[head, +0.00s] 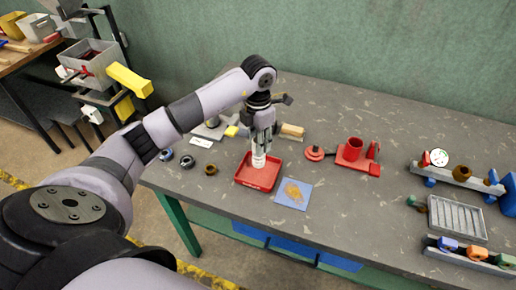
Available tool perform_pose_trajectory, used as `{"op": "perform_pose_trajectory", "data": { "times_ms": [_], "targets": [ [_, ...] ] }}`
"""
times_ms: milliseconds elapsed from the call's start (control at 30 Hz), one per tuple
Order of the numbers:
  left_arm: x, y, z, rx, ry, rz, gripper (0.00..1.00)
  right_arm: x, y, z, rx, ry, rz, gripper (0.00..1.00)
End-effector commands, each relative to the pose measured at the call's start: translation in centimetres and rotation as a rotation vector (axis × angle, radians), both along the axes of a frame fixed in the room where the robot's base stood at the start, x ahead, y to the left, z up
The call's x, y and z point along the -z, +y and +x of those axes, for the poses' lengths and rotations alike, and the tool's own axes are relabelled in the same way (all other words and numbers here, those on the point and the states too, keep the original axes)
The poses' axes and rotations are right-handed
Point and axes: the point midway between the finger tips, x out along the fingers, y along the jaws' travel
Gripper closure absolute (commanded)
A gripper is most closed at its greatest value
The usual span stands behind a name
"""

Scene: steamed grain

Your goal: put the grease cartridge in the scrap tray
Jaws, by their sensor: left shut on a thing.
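My left gripper (262,138) points down over the red scrap tray (247,183) on the grey table. It is shut on a white cylinder that looks like the grease cartridge (259,160). The cartridge is upright, with its lower end over the inside of the tray. I cannot tell whether it touches the tray floor. The gripper fingers hide its upper part. My right gripper is not in view.
A blue mat with an orange-brown patch (293,193) lies right of the tray. Small rings (187,161) lie to its left. A red fixture (354,152) stands behind right. Racks (455,218) fill the table's right end.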

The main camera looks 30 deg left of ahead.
Motion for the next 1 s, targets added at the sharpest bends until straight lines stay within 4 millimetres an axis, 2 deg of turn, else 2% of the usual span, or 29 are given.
{"op": "perform_pose_trajectory", "data": {
  "times_ms": [300, 700, 733, 1000],
  "targets": [
    [4.0, 0.0, -0.1, -0.001, 0.003, -0.001, 1.00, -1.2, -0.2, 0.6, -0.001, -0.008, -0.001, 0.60],
    [4.7, 0.0, 0.0, 0.000, 0.000, 0.000, 1.00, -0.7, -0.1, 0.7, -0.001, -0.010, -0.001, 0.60],
    [4.6, 0.0, 0.0, 0.000, 0.001, 0.000, 0.66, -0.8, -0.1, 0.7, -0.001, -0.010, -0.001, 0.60],
    [4.5, 0.0, 0.0, 0.000, 0.001, -0.001, 0.48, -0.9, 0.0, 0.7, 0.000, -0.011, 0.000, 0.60]
  ]
}}
